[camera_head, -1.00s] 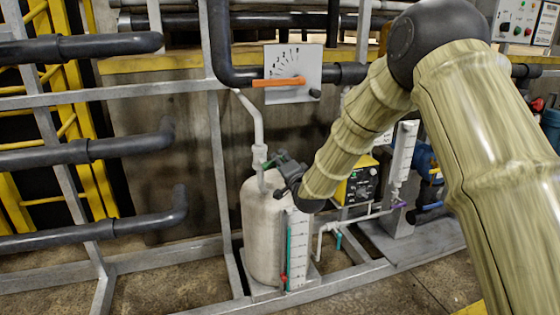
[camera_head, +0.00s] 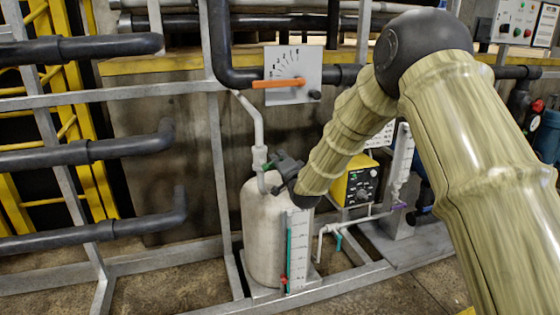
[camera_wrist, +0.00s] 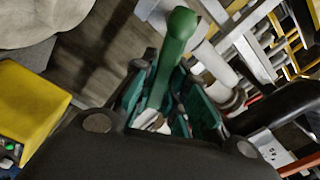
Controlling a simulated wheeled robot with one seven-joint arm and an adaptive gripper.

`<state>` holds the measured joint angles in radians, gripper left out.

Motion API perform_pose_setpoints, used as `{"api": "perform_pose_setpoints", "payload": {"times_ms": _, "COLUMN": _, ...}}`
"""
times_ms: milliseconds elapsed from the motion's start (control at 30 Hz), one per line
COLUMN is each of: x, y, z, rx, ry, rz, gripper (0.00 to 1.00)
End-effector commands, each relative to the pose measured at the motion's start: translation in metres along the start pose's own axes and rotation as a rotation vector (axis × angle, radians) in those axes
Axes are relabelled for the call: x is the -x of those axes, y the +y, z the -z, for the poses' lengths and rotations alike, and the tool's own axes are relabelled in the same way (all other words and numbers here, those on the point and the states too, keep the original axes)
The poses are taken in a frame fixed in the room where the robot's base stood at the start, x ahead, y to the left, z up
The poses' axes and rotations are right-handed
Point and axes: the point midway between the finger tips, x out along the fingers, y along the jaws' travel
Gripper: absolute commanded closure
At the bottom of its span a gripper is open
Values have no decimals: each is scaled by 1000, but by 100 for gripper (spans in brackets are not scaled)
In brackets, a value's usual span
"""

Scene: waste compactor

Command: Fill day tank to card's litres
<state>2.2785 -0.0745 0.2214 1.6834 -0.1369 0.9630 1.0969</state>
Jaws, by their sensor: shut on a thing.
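The day tank (camera_head: 262,240) is a pale upright cylinder at lower centre in the head view. A scale with a teal strip (camera_head: 290,250) and a small red marker stands on its front right. A white pipe (camera_head: 258,130) comes down to its top. My gripper (camera_head: 272,175) is at this pipe just above the tank top. In the wrist view the teal fingers of my gripper (camera_wrist: 170,100) are shut on a green valve handle (camera_wrist: 178,45). My wrist hides part of the valve in the head view. A white card (camera_head: 383,135) is partly covered by my arm and unreadable.
A dial plate (camera_head: 305,72) with an orange lever (camera_head: 278,83) is on the dark pipe above. A yellow pump box (camera_head: 355,185) stands right of the tank. Metal frame rails (camera_head: 225,180) and dark pipes (camera_head: 90,150) lie to the left.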

Motion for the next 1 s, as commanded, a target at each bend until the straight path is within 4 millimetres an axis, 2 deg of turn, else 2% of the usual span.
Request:
{"api": "perform_pose_setpoints", "payload": {"times_ms": 267, "x": 0, "y": 4, "z": 1, "rx": -59, "ry": 1, "rz": -2, "gripper": 100}}
{"api": "perform_pose_setpoints", "payload": {"times_ms": 1000, "x": 0, "y": 24, "z": -5, "rx": -408, "ry": 0, "rz": -3, "gripper": 100}}
